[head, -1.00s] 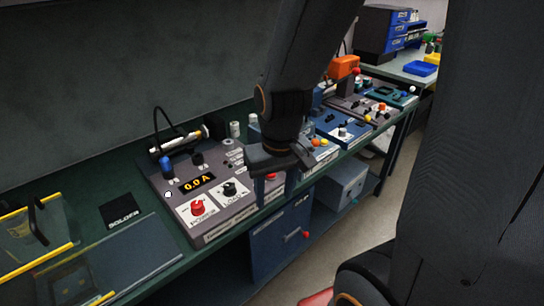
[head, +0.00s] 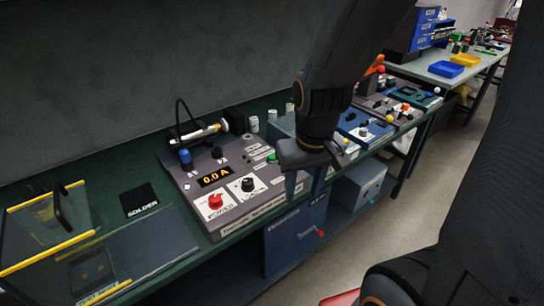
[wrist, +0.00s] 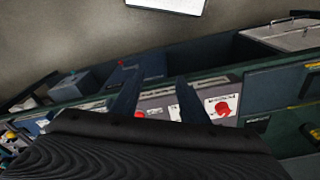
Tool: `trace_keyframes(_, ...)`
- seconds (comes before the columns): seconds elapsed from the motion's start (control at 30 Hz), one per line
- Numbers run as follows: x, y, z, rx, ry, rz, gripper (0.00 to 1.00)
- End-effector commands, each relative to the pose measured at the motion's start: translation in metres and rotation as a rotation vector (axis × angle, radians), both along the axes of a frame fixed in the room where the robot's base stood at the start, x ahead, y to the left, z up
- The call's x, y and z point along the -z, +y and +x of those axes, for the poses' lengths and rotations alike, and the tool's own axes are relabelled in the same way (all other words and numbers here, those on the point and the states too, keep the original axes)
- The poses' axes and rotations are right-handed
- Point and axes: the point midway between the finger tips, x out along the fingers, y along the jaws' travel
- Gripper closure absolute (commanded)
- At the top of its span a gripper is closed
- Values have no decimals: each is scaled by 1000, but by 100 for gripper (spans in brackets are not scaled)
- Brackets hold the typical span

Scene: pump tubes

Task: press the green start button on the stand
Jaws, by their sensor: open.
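The grey stand (head: 226,213) with an orange "0.0 A" display (head: 214,177) lies on the bench in the head view. It carries a red POWER knob (head: 215,201) and a black LOAD knob (head: 248,185). A small green button (head: 271,158) shows at its right rear, left of my gripper. My gripper (head: 305,184) points down, its two fingers apart and empty, over the stand's right side and front edge. It hides the stand's right part. In the wrist view my gripper (wrist: 158,92) shows spread fingers, with a red knob (wrist: 222,108) and a red button (wrist: 138,115) beyond; no green button is discernible.
A soldering iron (head: 200,133) lies behind the stand. A black SOLDER pad (head: 139,199) and a yellow-edged clear box (head: 45,225) are on the left. More stands, including a blue one (head: 364,130), line the bench to the right. Floor is free in front.

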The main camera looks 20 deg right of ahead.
Motion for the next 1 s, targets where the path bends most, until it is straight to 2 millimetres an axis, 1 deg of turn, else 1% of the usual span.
trace_keyframes(0.03, 0, 0, 0, 0, 0, 0, 69)
trace_keyframes(0.17, 0, 0, 0, 0, 0, 0, 91)
trace_keyframes(0.2, 0, 0, 0, 0, 0, 0, 97)
trace_keyframes(0.23, 0, 0, 0, 0, 0, 0, 100)
trace_keyframes(1.0, 0, 0, 0, 0, 0, 0, 100)
